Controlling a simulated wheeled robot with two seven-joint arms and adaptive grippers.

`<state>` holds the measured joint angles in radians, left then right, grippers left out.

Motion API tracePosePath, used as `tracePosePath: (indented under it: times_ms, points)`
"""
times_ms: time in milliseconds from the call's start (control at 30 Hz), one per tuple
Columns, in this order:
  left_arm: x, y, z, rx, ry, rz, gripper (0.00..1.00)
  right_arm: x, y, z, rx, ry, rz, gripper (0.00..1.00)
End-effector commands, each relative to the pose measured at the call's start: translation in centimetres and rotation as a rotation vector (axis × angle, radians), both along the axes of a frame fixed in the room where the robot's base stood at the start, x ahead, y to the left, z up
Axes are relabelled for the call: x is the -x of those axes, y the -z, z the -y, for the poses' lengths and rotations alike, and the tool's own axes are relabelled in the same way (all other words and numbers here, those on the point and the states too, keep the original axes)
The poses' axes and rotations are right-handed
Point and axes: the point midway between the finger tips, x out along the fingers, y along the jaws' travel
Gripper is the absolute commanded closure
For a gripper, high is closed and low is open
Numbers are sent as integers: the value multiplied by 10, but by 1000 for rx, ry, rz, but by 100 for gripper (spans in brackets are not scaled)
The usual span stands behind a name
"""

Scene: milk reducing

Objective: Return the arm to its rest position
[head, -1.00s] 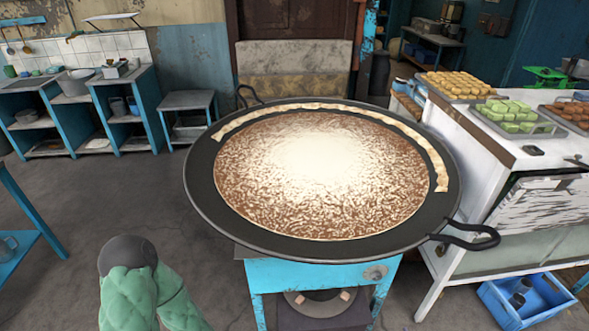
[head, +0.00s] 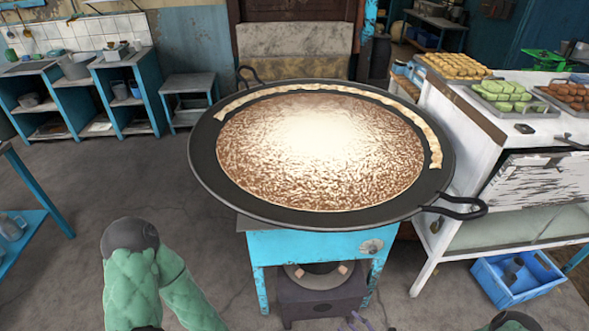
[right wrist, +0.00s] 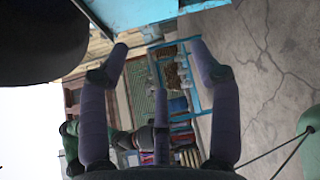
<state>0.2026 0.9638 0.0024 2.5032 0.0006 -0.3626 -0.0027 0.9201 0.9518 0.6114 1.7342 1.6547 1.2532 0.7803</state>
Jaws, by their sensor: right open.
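My right gripper (head: 357,322) shows only as purple fingertips at the bottom edge of the head view, below the stove. In the right wrist view the same gripper (right wrist: 158,50) has its purple fingers spread apart, with nothing between them. My left arm shows its green padded sleeve at the lower left of the head view. The left gripper itself is out of view. A wide black pan (head: 205,165) holds simmering brown and white milk (head: 320,155), with a pale strip of milk skin (head: 330,90) along its far and right rim.
The pan sits on a blue stove (head: 310,245). A white counter (head: 470,150) with trays of sweets stands to the right, above a blue crate (head: 490,285). Blue shelves (head: 140,95) line the back left. Grey floor is open at left.

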Motion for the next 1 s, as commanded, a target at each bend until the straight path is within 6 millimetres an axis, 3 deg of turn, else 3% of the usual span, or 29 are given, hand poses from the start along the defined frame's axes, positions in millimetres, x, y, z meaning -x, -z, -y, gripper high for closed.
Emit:
tracePosePath:
  times_ms: [133, 233, 367, 500, 667, 800, 967, 1000]
  points:
    - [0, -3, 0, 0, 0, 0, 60, 39, -8, -65, 146, -357, 53, 37]
    - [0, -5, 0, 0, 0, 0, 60, 84, -9, -101, 296, -673, 149, 37]
    - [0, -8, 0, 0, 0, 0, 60, 143, -5, -118, 507, -1067, 335, 37]
    - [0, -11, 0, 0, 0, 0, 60, 183, 5, -107, 743, -1452, 620, 37]
    - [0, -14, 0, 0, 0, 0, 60, 187, 14, -81, 1024, -1811, 1047, 37]
    - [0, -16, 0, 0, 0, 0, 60, 161, 11, -72, 1252, -2003, 1466, 37]
    - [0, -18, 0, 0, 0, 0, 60, 130, -2, -80, 1437, -2066, 1844, 37]
    - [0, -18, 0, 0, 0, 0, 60, 126, -5, -83, -1438, 2029, -1871, 37]
